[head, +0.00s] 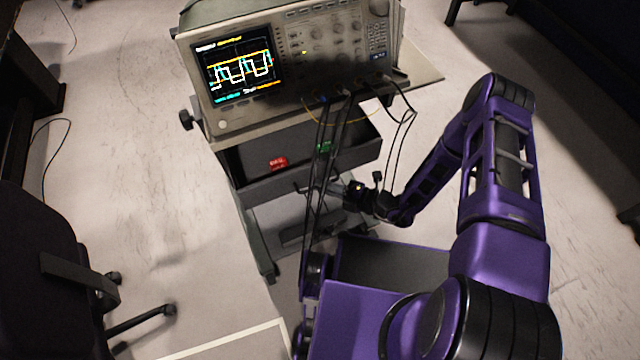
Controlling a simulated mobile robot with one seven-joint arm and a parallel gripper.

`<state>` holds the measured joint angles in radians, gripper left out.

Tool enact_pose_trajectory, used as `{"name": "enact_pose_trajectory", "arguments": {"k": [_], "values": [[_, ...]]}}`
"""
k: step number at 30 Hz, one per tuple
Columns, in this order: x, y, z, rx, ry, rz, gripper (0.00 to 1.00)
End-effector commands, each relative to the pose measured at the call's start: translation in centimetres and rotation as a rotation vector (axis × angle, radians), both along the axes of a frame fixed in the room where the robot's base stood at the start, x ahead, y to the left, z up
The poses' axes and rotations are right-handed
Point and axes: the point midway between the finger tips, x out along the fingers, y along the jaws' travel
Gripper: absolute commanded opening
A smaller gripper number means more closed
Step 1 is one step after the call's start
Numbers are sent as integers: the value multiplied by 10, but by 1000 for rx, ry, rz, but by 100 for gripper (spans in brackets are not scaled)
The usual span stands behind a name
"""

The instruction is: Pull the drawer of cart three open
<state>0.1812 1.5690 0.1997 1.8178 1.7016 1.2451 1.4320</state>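The cart (408,84) stands in the upper middle of the head view and carries an oscilloscope. Its dark grey drawer (262,186) stands out from under the top, so its inside shows. A red item (278,164) and a green item (324,147) lie in the drawer. A small handle (303,188) shows on the drawer front. My gripper (338,188) is at the drawer front, close to the handle. Its fingertips are small, dark and partly behind hanging cables, so I cannot tell whether they are closed or touch the handle.
The oscilloscope (300,55) has a lit screen, and black cables (318,165) hang from it in front of the drawer. A dark chair (60,280) with castors stands at the lower left. The pale floor (150,190) left of the cart is clear.

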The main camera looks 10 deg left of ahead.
Motion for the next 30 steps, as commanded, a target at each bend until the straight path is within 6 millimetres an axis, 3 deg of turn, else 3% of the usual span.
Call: {"name": "enact_pose_trajectory", "arguments": {"k": [30], "values": [[-4,-5,1,3,0,-3,0]]}}
